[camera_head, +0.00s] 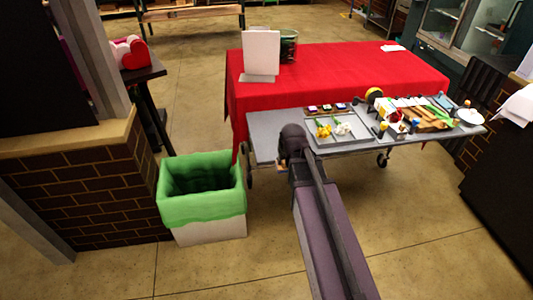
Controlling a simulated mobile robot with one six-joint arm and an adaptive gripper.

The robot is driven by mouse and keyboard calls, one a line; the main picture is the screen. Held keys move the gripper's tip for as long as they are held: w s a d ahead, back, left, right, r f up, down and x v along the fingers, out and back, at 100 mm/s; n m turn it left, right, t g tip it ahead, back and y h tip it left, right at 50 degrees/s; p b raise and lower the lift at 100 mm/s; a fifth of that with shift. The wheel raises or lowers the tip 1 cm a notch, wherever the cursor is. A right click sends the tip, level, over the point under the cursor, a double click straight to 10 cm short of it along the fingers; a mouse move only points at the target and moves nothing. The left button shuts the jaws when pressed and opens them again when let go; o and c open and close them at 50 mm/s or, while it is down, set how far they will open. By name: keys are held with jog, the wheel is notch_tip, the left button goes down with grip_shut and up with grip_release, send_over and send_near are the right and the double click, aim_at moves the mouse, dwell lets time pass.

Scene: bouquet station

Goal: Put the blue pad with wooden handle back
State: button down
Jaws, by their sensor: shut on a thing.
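My gripper (293,142), at the dark far end of my arm, is at the left part of the grey metal cart (262,137). Its fingers are mostly hidden behind my own wrist and arm. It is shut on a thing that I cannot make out. I cannot pick out the blue pad with wooden handle in this view.
A grey tray (309,138) with yellow and white flowers lies on the cart right of my gripper. Several tools and a white dish (470,117) crowd the cart's right half. A red-clothed table (345,75) stands behind. A green-lined bin (201,212) stands left.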

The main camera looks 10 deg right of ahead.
jog(key=shift+w, duration=0.1)
jog(key=w+a, duration=0.1)
jog(key=w, duration=0.3)
jog(key=w+a+f+b, duration=0.1)
jog(key=w, duration=0.4)
jog(key=w+a, duration=0.1)
jog(key=w, duration=0.4)
jog(key=shift+w+a+f, duration=0.1)
jog(key=shift+a+f, duration=0.05)
jog(key=shift+a, duration=0.15)
jog(key=shift+w+a, duration=0.1)
jog(key=shift+w, duration=0.35)
jog(key=shift+w+f+b, duration=0.25)
jog(key=shift+w+b, duration=0.05)
jog(key=shift+b, duration=0.15)
jog(key=shift+s+f+b, duration=0.15)
jog(key=shift+f+b, duration=1.45)
jog(key=shift+f, duration=0.1)
jog(key=shift+c, duration=2.2)
grip_release()
jog(key=shift+r, duration=0.2)
